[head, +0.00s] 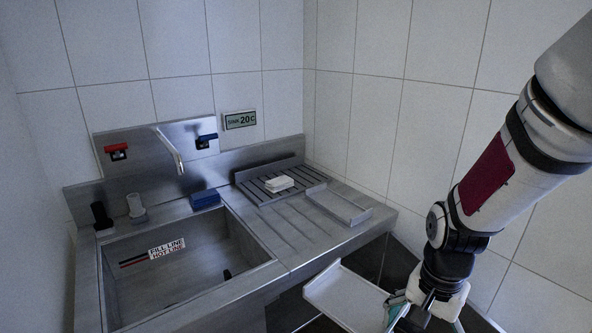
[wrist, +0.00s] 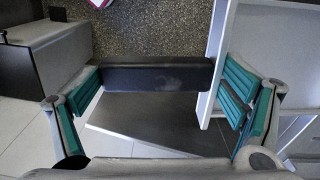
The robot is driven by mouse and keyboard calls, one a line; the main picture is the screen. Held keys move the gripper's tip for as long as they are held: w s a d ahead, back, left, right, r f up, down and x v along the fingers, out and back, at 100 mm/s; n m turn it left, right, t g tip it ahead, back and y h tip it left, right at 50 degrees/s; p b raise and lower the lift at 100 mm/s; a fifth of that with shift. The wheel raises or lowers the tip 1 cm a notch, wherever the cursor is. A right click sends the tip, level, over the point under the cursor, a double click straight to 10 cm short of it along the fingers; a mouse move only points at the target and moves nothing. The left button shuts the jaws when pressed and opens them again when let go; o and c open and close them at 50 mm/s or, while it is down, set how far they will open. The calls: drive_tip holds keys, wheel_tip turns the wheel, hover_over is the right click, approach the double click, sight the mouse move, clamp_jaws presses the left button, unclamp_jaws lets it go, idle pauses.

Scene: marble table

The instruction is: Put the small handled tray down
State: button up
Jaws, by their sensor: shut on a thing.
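The small handled tray (head: 343,296) is a pale, flat tray with a raised edge. It is at the bottom of the head view, in front of the counter and apart from it, slightly tilted in the picture. My gripper (head: 399,307) is at the tray's right end and shut on it. In the wrist view, my gripper's teal-padded fingers (wrist: 165,98) stand wide apart, with a dark bar (wrist: 158,76) across the gap; I cannot tell whether it is the handle. A pale rimmed panel, apparently the tray (wrist: 262,32), lies against the right finger.
A steel sink (head: 185,270) is at left with a ribbed drainboard (head: 285,225) beside it. The drainboard's front is bare.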

sight(383, 298)
drive_tip(key=w+a+f+n, duration=0.1)
drive_tip(key=w+n, duration=0.2)
drive_tip(key=w+a+f+n+p, duration=0.1)
drive_tip(key=w+f+n, duration=0.1)
drive_tip(key=w+n, duration=0.1)
drive_tip(key=w+a+f+n, duration=0.1)
drive_tip(key=w+n, duration=0.2)
drive_tip(key=w, duration=0.2)
drive_tip(key=shift+a+f+p, duration=0.3)
drive_tip(key=shift+a, duration=0.05)
